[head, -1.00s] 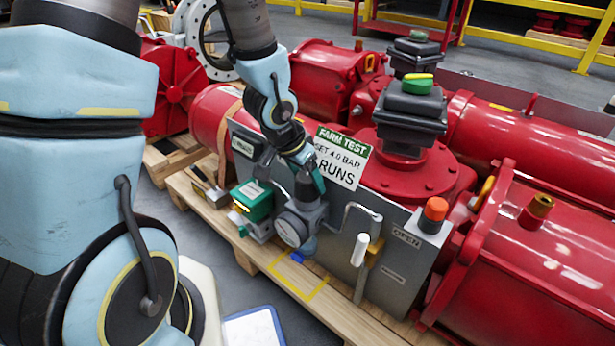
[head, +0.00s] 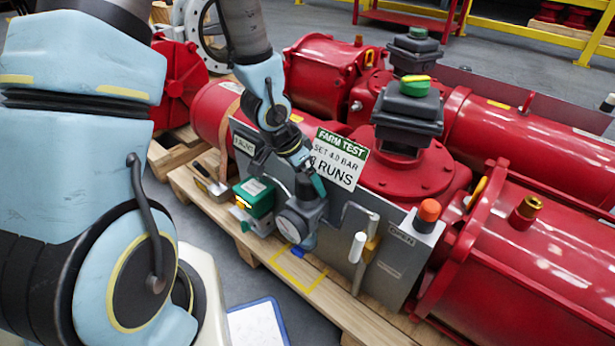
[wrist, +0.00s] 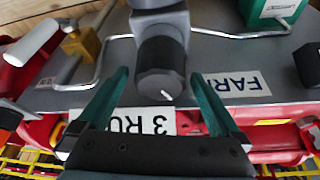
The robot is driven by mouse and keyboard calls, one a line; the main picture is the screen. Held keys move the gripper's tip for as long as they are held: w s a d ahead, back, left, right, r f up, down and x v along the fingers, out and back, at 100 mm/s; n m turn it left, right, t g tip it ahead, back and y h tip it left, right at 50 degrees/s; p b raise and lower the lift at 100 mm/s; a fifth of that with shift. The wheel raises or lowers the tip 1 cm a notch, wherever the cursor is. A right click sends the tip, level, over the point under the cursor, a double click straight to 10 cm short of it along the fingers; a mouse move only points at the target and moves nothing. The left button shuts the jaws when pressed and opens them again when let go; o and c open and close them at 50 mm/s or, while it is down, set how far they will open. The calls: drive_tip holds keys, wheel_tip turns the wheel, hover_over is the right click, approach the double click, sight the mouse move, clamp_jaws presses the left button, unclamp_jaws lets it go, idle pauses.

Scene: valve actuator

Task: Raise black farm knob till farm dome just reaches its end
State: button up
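The black knob (wrist: 160,72) with a white tick mark sits on top of a grey regulator body (wrist: 160,22) in the wrist view. My gripper (wrist: 157,92) has its two teal fingers spread on either side of the knob, with gaps visible. In the head view my gripper (head: 316,184) is at the regulator, above its round gauge (head: 292,228), and largely hides the knob. A green dome with a yellow mark (head: 417,84) stands on the near black box on the red actuator. I cannot tell whether this is the farm dome. A FARM label (wrist: 238,84) is on the panel beside the knob.
A bent pipe and a white-handled yellow valve (head: 370,248) are right of the regulator, with an orange button (head: 429,210) beyond. A green box (head: 256,196) is at its left. The FARM TEST sign (head: 340,160) stands close behind the gripper. A second dome (head: 418,34) is farther back.

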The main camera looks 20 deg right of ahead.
drive_tip(key=p+v, duration=0.5)
drive_tip(key=v, duration=0.6)
drive_tip(key=shift+p, duration=0.4)
drive_tip(key=w+a+r+n+t+y, duration=0.1)
drive_tip(key=w+a+r+n+y, duration=0.15)
drive_tip(key=a, duration=0.45)
drive_tip(key=w+a+r+n+t+y, duration=0.1)
drive_tip(key=w+a+r+n, duration=0.1)
drive_tip(key=w+a+n, duration=0.3)
drive_tip(key=s+a+r+n+g, duration=0.2)
drive_tip(key=s+a+r+n, duration=0.4)
drive_tip(key=a, duration=0.4)
wheel_tip(320, 180, up, 20)
drive_tip(key=p, duration=2)
drive_tip(key=shift+w+y, duration=0.35)
